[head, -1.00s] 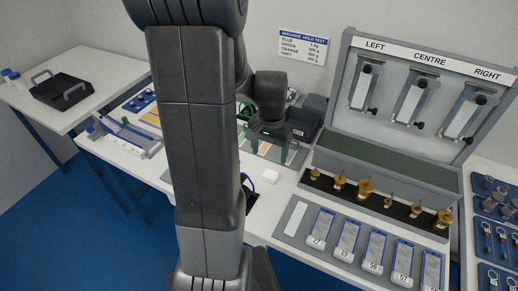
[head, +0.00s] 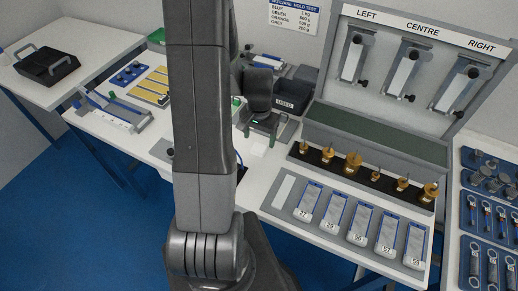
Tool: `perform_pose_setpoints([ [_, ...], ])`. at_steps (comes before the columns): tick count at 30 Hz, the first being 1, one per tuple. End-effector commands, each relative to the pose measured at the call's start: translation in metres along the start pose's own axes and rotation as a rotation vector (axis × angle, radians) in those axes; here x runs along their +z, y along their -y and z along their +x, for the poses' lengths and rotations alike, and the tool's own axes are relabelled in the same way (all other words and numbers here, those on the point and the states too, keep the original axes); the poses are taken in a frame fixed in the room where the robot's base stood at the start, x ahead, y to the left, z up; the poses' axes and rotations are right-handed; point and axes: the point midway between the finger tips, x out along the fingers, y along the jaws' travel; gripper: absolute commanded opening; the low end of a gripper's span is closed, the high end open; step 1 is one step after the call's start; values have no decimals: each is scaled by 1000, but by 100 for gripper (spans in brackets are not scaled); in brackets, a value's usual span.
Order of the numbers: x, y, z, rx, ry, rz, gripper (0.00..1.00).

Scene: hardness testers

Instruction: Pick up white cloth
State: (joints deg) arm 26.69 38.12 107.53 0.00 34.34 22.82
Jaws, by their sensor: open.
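The white cloth (head: 259,149) is a small pale patch on the white table, partly covered by my gripper. My gripper (head: 259,138) is dark and points down just above the cloth, at the middle of the table. Its jaws are open, with a finger on either side of the cloth as seen in the head view. Whether the fingertips touch the cloth or the table cannot be told.
A dark box marked USED (head: 290,101) stands right behind my gripper. A row of brass weights (head: 353,163) and a grey tray of numbered strips (head: 284,190) lie to the right. A panel with LEFT, CENTRE and RIGHT clamps (head: 408,62) stands behind.

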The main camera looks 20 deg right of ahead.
Motion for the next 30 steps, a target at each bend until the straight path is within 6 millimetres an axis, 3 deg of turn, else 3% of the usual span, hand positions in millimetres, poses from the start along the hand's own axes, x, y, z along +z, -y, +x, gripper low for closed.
perform_pose_setpoints([
  [12,-2,2,41,1,2,0,71],
  [23,-3,2,49,0,0,0,71],
  [24,-3,2,49,0,0,0,69],
  [30,-3,2,49,0,0,0,30],
])
